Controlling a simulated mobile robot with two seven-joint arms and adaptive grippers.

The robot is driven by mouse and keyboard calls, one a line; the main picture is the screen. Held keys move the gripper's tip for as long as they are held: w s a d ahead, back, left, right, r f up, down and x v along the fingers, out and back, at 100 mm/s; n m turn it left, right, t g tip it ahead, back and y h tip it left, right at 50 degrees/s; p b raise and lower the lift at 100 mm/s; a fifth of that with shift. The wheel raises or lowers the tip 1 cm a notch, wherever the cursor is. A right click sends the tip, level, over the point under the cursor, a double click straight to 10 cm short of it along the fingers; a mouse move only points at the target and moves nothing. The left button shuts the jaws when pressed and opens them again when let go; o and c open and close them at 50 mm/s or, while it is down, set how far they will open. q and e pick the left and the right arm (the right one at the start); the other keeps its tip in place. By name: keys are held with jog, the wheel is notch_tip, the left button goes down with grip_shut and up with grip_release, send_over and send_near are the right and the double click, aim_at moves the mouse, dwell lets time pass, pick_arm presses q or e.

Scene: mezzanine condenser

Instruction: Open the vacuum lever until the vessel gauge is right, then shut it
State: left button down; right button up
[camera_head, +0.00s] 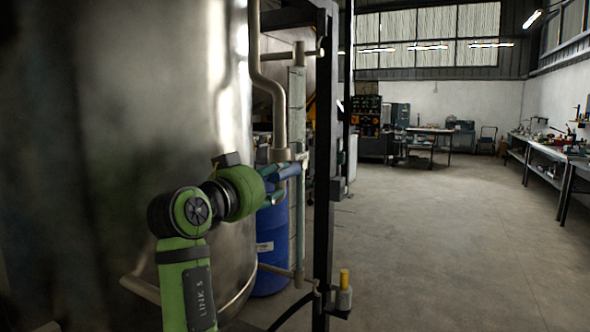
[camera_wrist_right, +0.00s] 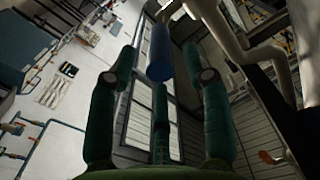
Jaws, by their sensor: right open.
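My right gripper (camera_head: 280,182) reaches in from the lower left beside the vertical pipe, its teal fingers open. A blue lever handle (camera_head: 288,173) shows at its fingertips, just below the pipe's lower end. In the right wrist view, the blue handle (camera_wrist_right: 158,52) lies between the spread fingertips of my right gripper (camera_wrist_right: 160,68); I cannot tell if any finger touches it. The large shiny metal vessel (camera_head: 150,110) fills the left of the head view. I make out no gauge dial in either view. My left gripper is not in view.
A grey pipe (camera_head: 272,84) runs down beside the vessel. A black upright post (camera_head: 322,130) stands just right of the gripper. A blue drum (camera_head: 270,243) stands behind. A yellow-topped fitting (camera_head: 344,290) is low on the right. Open floor (camera_head: 440,240) lies beyond.

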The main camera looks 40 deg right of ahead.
aim_at(287, 172)
jog(key=shift+w+d+r+p, duration=0.15)
jog(key=shift+d+p, duration=0.15)
jog(key=shift+d, duration=0.15)
jog(key=shift+w+d+r+p, duration=0.15)
jog(key=shift+d+p, duration=0.1)
jog(key=shift+d, duration=0.15)
jog(key=x, duration=0.1)
jog(key=p+x, duration=0.1)
jog(key=x, duration=0.1)
jog(key=shift+d+f, duration=0.2)
jog(key=shift+d, duration=0.05)
jog(key=shift+w+d, duration=0.2)
jog(key=shift+d, duration=0.1)
jog(key=shift+f, duration=0.1)
jog(key=c, duration=1)
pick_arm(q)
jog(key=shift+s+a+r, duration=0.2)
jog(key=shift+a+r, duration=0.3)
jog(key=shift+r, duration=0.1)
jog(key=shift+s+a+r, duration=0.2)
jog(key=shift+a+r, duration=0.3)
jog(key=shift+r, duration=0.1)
pick_arm(e)
grip_shut()
